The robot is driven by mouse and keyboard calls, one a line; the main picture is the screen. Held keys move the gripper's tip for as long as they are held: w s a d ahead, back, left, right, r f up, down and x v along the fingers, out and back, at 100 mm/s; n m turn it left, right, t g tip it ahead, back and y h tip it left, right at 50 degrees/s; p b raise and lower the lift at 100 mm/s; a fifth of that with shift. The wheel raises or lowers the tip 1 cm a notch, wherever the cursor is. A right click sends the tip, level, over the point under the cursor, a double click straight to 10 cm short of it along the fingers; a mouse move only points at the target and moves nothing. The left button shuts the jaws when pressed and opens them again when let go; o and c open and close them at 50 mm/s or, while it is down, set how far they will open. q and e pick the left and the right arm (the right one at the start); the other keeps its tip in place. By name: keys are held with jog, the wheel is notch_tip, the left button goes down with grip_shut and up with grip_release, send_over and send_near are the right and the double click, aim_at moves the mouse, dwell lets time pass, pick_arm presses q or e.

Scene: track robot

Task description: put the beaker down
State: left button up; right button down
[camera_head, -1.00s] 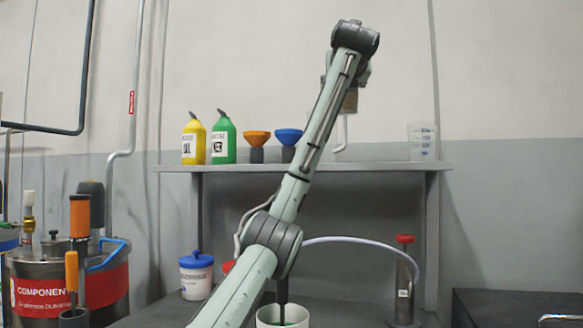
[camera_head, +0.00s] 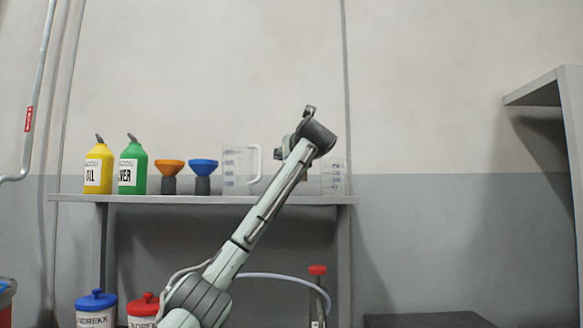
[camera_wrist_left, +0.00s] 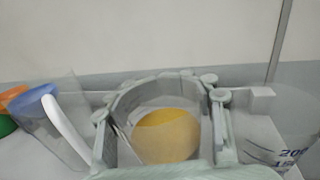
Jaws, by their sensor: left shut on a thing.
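The held beaker (camera_wrist_left: 166,137) shows from above in the left wrist view, with a round yellow area inside it. My left gripper (camera_wrist_left: 166,82) is shut around its wall. In the head view my left arm reaches up to the shelf (camera_head: 215,199), and its wrist end hides the fingers and the held beaker. The beaker is between a clear handled jug (camera_head: 238,172) on the left and a clear graduated beaker (camera_head: 334,178) on the right. I cannot tell whether its base touches the shelf. My right gripper is not in view.
An orange funnel (camera_head: 169,169), a blue funnel (camera_head: 203,168), a green bottle (camera_head: 132,168) and a yellow bottle (camera_head: 98,170) stand left on the shelf. Below are blue-lidded (camera_head: 96,300) and red-lidded (camera_head: 143,302) tubs. A second shelf (camera_head: 545,88) is at far right.

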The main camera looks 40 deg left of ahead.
pick_arm(q)
jog(key=shift+f, duration=1.4)
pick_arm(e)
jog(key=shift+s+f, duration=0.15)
pick_arm(q)
jog(key=shift+f, duration=0.15)
jog(key=o, duration=1.6)
jog(key=shift+o, duration=0.2)
jog(key=shift+s+d, duration=0.2)
jog(key=shift+d, duration=0.05)
jog(key=b+v, duration=0.1)
jog(key=v, duration=0.5)
jog(key=shift+s+d, duration=0.25)
jog(key=shift+b+v, duration=0.55)
jog(key=shift+v, duration=1.75)
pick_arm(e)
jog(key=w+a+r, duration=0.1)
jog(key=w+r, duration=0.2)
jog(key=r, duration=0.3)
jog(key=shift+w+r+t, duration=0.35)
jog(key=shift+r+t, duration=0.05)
